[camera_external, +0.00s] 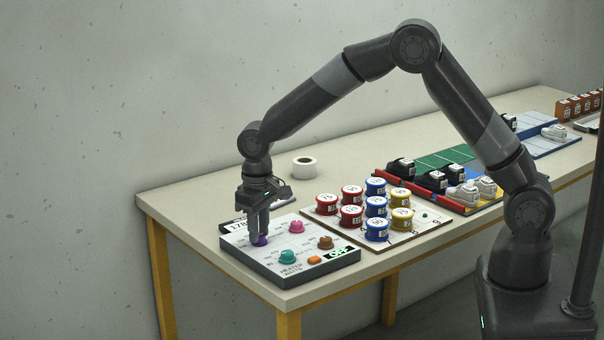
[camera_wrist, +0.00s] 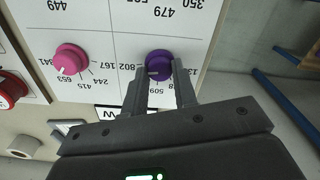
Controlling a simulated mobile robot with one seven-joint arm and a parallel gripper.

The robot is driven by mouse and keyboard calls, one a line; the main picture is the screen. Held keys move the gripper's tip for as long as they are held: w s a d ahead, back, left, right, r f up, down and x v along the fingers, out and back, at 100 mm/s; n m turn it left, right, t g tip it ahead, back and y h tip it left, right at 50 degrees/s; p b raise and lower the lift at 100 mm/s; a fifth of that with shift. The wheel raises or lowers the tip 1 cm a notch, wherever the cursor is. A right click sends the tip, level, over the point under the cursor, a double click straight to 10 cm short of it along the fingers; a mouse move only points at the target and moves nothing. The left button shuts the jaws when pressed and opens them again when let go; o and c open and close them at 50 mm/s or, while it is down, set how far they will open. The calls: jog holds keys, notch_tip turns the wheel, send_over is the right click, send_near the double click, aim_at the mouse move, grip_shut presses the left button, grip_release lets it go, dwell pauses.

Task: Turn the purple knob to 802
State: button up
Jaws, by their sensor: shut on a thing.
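The purple knob (camera_wrist: 159,58) sits on a white control panel (camera_wrist: 100,20). My gripper (camera_wrist: 161,80) points down at the panel with one finger on each side of the knob, shut on it. In the external view, my gripper (camera_external: 258,229) stands over the panel's left part, with the purple knob (camera_external: 261,241) at its fingertips. In the wrist view the label 802 lies just left of the knob, and 509 lies near the fingertips. Other labels are partly hidden by the fingers. I cannot tell which number the knob's pointer faces.
Several round tins stand on a board (camera_external: 412,240) to the right. A white tape roll (camera_external: 304,167) lies behind. Shoes sit farther right.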

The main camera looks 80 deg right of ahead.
jog(key=c, duration=0.3)
jog(key=shift+n, duration=0.6)
jog(key=shift+c, duration=0.2)
jog(key=o, duration=1)
notch_tip(320, 180, up, 11)
jog(key=shift+f, duration=0.1)
